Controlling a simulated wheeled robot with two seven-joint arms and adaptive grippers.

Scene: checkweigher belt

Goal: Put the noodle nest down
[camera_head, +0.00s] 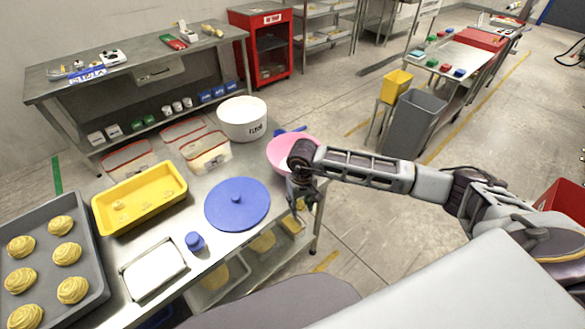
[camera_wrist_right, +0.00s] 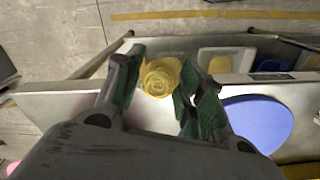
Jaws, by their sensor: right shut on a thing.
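My right gripper (camera_head: 301,193) is shut on a noodle nest, a yellow coiled lump, near the right edge of the steel table. In the right wrist view the nest (camera_wrist_right: 160,77) sits between the green-padded fingers (camera_wrist_right: 160,88). Its underside is hidden, so I cannot tell whether it touches anything. More nests, such as one (camera_head: 67,254), lie on the grey baking tray (camera_head: 94,262) at the left. My left gripper is not in view.
A blue round lid (camera_head: 238,209) lies left of my gripper, and a pink bowl (camera_head: 281,158) stands just behind it. A white tub (camera_head: 243,119), yellow tray (camera_head: 160,208), blue-capped item (camera_head: 195,241) and white-topped scale (camera_head: 153,271) crowd the table.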

